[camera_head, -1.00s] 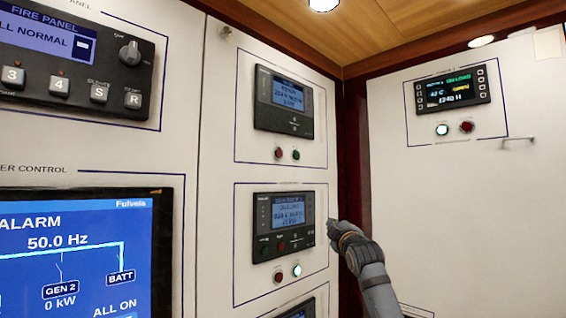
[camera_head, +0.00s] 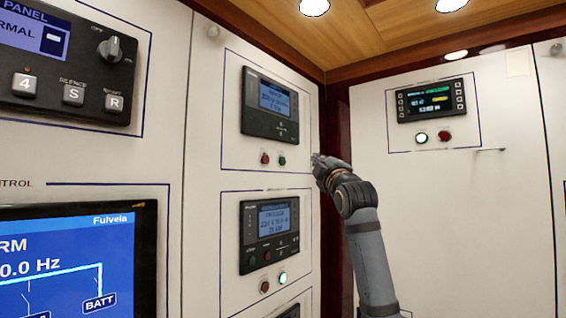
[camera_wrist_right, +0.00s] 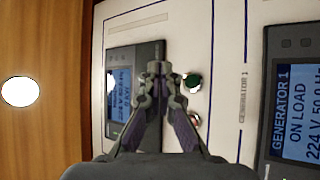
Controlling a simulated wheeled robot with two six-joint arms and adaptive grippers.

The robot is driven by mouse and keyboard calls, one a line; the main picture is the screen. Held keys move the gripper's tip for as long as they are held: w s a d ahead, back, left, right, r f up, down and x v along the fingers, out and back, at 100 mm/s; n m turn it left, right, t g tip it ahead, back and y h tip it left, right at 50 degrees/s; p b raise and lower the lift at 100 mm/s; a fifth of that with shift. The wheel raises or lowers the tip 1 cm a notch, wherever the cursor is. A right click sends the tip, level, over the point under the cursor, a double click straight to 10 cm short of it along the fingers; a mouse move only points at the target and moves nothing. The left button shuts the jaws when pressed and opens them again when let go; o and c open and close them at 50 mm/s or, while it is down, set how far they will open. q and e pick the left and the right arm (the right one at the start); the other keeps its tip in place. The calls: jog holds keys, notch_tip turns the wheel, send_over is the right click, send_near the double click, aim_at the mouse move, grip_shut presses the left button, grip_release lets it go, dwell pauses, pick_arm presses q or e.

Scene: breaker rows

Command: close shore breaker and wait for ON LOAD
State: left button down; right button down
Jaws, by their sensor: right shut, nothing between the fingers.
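The upper wall controller (camera_head: 255,122) has a lit blue screen, with a dark red button (camera_head: 265,159) and a dark green button (camera_head: 282,161) below it. Its name is too small to read, so I cannot tell whether it is the shore breaker. My right gripper (camera_head: 318,158) is shut and empty, right of these buttons. In the right wrist view, turned sideways, its fingertips (camera_wrist_right: 158,68) overlap the controller (camera_wrist_right: 157,52) beside the green button (camera_wrist_right: 192,83); contact cannot be told. My left gripper is not in view.
The lower controller (camera_head: 248,262), reading GENERATOR 1 ON LOAD in the right wrist view (camera_wrist_right: 297,100), has a lit green button (camera_head: 282,278). Another controller (camera_head: 437,98) hangs on the right wall. A fire panel (camera_head: 75,75) and blue power screen (camera_head: 75,260) are at left.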

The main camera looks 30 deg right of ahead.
aim_at(283, 161)
jog(key=w+a+p, duration=0.3)
jog(key=w+p, duration=0.1)
jog(key=w, duration=0.4)
jog(key=shift+a, duration=0.2)
jog(key=shift+p, duration=0.3)
dwell(0.9)
jog(key=shift+w+a+p, duration=0.15)
jog(key=shift+w+p, duration=0.2)
jog(key=shift+p, duration=0.1)
